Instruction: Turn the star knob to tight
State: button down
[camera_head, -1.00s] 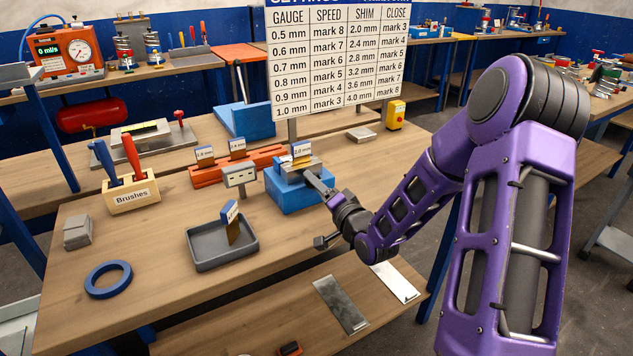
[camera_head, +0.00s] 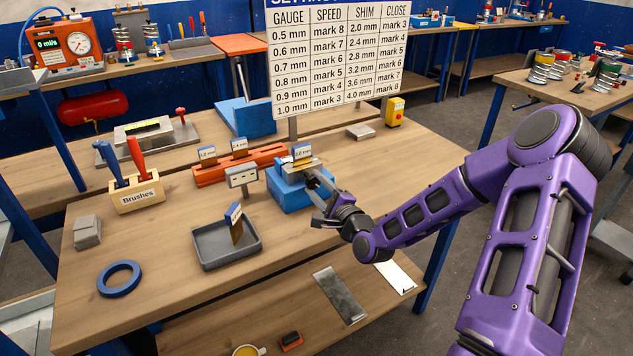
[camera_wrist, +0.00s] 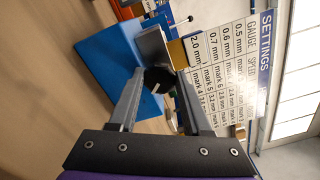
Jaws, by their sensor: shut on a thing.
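The star knob (camera_wrist: 157,81) shows in the wrist view as a dark round knob with a small white mark. It sits at the near side of the blue block (camera_head: 286,200), beside a grey metal part (camera_wrist: 152,48). My gripper (camera_wrist: 157,88) has a finger on either side of the knob and is shut on it. In the head view my gripper (camera_head: 322,195) reaches the block's right side, and the knob is hidden there. A card in a holder (camera_head: 302,152) stands on top of the block. I cannot read any tight marking.
A settings board (camera_head: 338,62) stands behind the block. An orange rack (camera_head: 210,174) with cards, a small grey sign (camera_head: 241,176) and a grey tray (camera_head: 227,253) lie to the left. A yellow box (camera_head: 395,110) stands at the back right. The bench's front right is clear.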

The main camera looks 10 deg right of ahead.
jog(key=m, duration=0.5)
jog(key=shift+d+r+m, duration=0.1)
jog(key=shift+r+m, duration=0.05)
jog(key=shift+m, duration=0.25)
dwell(0.4)
jog(key=shift+c, duration=1.7)
grip_release()
jog(key=shift+s, duration=0.1)
